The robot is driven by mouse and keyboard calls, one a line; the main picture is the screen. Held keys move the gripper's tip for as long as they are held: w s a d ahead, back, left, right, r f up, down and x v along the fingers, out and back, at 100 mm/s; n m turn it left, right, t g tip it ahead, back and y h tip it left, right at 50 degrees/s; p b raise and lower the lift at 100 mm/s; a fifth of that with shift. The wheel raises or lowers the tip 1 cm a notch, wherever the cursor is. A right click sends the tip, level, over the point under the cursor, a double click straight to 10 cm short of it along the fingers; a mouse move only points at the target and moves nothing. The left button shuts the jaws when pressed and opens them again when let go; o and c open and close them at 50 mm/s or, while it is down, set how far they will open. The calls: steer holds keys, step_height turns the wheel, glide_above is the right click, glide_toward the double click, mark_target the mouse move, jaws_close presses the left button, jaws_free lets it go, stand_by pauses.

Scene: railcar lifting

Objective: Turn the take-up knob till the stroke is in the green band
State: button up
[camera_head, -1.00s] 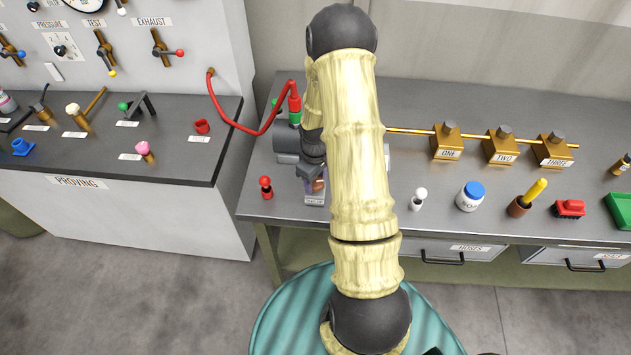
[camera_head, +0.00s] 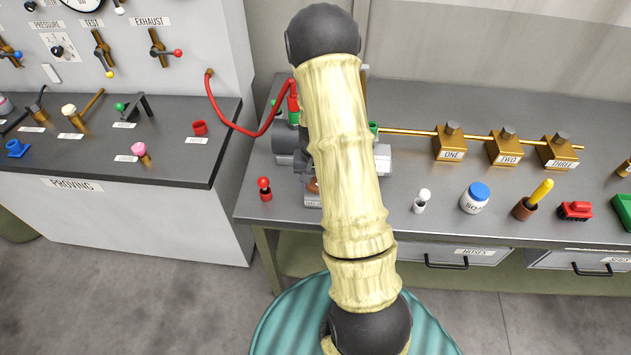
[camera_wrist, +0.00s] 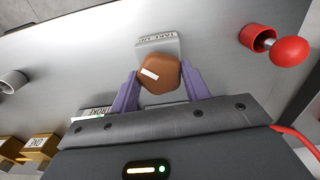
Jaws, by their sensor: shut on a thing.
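The take-up knob (camera_wrist: 163,76) is a brown, many-sided knob with a white mark on its face, seen in the wrist view. My gripper (camera_wrist: 161,84) is shut on it, with a purple finger against each side. A label plate (camera_wrist: 157,44) with partly readable "TAKE UP" lettering stands beside the knob. In the head view my arm covers most of the knob and gripper; the label plate's edge (camera_head: 312,201) shows beside the arm.
A red-topped peg (camera_head: 264,188) stands left of the knob, also in the wrist view (camera_wrist: 287,49).

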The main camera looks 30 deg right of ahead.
steer(key=shift+w+m, duration=0.1)
steer(key=shift+m, duration=1.6)
steer(key=shift+r, duration=0.1)
steer(key=o, duration=1)
step_height(320, 180, up, 17)
steer(key=b, duration=0.2)
steer(key=shift+r+b, duration=0.15)
steer(key=shift+b, duration=0.15)
